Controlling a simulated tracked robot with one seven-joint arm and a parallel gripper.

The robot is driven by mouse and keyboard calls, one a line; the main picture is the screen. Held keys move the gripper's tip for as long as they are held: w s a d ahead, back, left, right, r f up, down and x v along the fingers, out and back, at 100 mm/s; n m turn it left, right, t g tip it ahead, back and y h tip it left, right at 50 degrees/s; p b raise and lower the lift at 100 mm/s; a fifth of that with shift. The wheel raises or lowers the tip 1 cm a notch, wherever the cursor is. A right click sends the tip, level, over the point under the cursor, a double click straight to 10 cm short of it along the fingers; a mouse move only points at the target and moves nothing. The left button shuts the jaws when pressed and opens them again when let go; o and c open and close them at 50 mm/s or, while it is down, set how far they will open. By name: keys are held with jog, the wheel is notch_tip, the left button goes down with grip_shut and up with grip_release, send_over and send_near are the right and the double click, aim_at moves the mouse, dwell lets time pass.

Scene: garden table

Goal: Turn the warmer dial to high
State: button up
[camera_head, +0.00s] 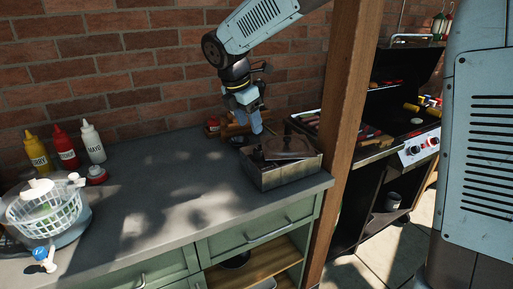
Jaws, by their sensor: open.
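My gripper (250,122) hangs above the back of the grey counter, near the brick wall, pointing down. It is open, with no held object visible. Just in front and to the right of it stands a metal box-shaped unit (278,178) with a dark lid or pan on top, perhaps the warmer. I cannot make out a dial on the unit, nor any setting mark. Small red and wooden items (229,126) sit behind and beside my gripper, partly hidden by it. Whether the gripper touches anything there is unclear.
A wooden post (345,110) rises right of the counter. Beyond it is a black grill with a knobbed silver panel (420,147). Mustard, ketchup and mayo bottles (66,147) and a white basket (44,213) stand left. The counter's middle (165,195) is clear.

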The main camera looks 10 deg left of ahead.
aim_at(257, 149)
jog(key=w+f, duration=0.1)
jog(key=f, duration=0.2)
jog(key=w+d+f+n, duration=0.1)
jog(key=w+f, duration=0.1)
jog(key=f, duration=0.2)
jog(key=w+f+n+t, duration=0.1)
jog(key=w+f, duration=0.1)
jog(key=f, duration=0.2)
jog(key=shift+d+f, duration=0.15)
jog(key=shift+d, duration=0.2)
jog(key=shift+c, duration=0.3)
jog(key=c, duration=1)
jog(key=shift+o, duration=0.2)
